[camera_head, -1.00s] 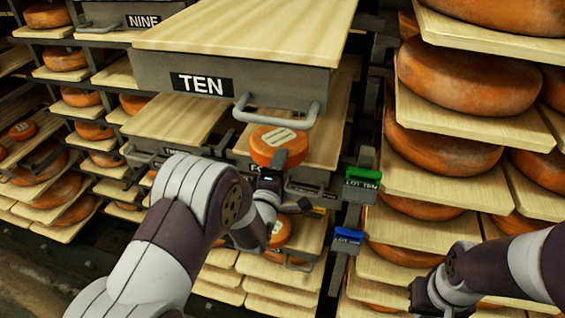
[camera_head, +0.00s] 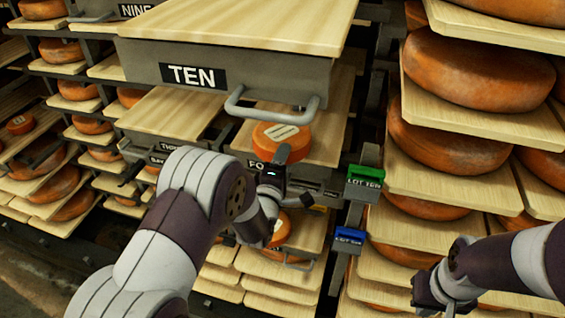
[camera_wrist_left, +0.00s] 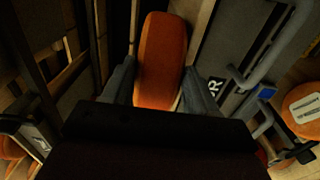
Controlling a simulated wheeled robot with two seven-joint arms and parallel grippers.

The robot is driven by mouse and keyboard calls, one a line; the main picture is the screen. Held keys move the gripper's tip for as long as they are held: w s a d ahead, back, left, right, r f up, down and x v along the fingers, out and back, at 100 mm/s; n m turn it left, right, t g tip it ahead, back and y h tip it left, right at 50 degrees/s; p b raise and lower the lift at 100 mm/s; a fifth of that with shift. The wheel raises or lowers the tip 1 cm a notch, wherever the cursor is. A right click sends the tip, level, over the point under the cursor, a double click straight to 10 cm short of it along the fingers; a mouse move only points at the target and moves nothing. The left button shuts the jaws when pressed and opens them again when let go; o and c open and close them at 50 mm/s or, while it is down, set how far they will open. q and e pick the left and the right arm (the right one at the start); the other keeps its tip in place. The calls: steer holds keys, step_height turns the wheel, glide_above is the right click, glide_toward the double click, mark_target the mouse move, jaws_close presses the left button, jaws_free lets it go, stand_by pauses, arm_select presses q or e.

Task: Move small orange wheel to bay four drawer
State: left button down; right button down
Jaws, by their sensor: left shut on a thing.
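The small orange wheel (camera_head: 283,137), with a pale label on top, is held by my left gripper (camera_head: 282,155), just below the TEN drawer's handle. In the left wrist view the wheel (camera_wrist_left: 161,62) sits between the two fingers. The bay four drawer (camera_head: 325,140) is pulled out, its pale board behind and beside the wheel. Its label is partly hidden by my gripper, with "FO" showing. I cannot tell whether the wheel touches the board. My right gripper (camera_head: 432,303) is at the lower right, away from the drawers; its fingers are unclear.
The TEN drawer (camera_head: 240,80) juts out above, overhanging the bay four board. Another orange wheel (camera_head: 280,230) lies in a lower drawer. Green (camera_head: 365,176) and blue (camera_head: 349,235) lot tags stand to the right. Racks of large wheels (camera_head: 478,72) fill the right side.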

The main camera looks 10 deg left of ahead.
arm_select(q)
steer(key=shift+w+f, duration=0.1)
steer(key=shift+w, duration=0.2)
steer(key=shift+c, duration=1.1)
jaws_free()
steer(key=shift+s, duration=0.2)
arm_select(e)
steer(key=shift+f, duration=0.2)
arm_select(q)
steer(key=s+b, duration=0.4)
steer(key=s, duration=0.8)
steer(key=shift+s+a+b, duration=0.15)
steer(key=shift+s+b, duration=0.15)
steer(key=shift+b, duration=0.05)
arm_select(e)
steer(key=f, duration=0.4)
steer(key=shift+w+f, duration=0.2)
